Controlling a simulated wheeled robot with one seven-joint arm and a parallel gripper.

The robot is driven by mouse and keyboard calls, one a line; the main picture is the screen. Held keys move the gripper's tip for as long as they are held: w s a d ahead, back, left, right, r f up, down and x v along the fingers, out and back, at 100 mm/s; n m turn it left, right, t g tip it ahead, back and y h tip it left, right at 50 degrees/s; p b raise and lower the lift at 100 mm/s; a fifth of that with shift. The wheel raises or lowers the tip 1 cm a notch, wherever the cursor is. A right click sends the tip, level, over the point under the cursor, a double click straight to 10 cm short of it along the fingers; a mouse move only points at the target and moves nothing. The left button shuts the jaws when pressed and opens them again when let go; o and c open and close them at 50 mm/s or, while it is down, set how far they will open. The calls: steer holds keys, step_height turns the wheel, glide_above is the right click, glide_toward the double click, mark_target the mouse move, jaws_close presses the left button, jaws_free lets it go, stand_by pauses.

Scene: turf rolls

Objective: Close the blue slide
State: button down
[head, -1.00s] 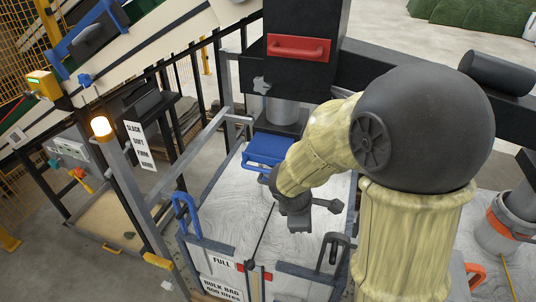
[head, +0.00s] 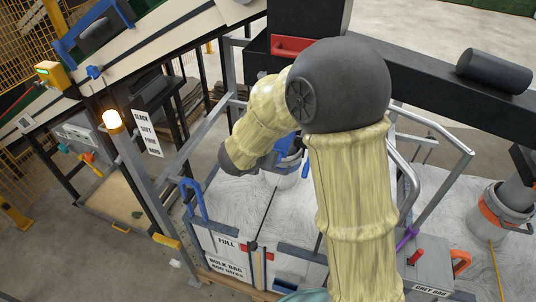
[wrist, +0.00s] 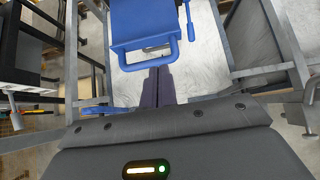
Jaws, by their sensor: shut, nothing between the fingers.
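The blue slide (wrist: 145,22) is a flat blue plate with a loop handle (wrist: 150,54) on its near edge, at the top of the wrist view. In the head view only a bit of blue (head: 288,146) shows beside my arm, which hides most of the slide. My gripper (wrist: 159,72) is shut and empty. Its fingertips point at the loop handle and lie just at or below its bar in the wrist view; I cannot tell whether they touch. In the head view my gripper is hidden behind my arm.
A blue lever (wrist: 190,22) stands right of the slide. A grey-railed frame surrounds the whitish bag top (head: 240,205), with a blue hook handle (head: 192,197) on its left. A lit lamp post (head: 113,120) stands left, and a bucket (head: 497,215) right.

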steer(key=p+x, duration=0.2)
steer(key=x, duration=0.7)
steer(key=shift+w+f+p, duration=0.25)
steer(key=shift+w+p, duration=0.05)
steer(key=shift+p, duration=0.1)
steer(key=shift+d, duration=0.2)
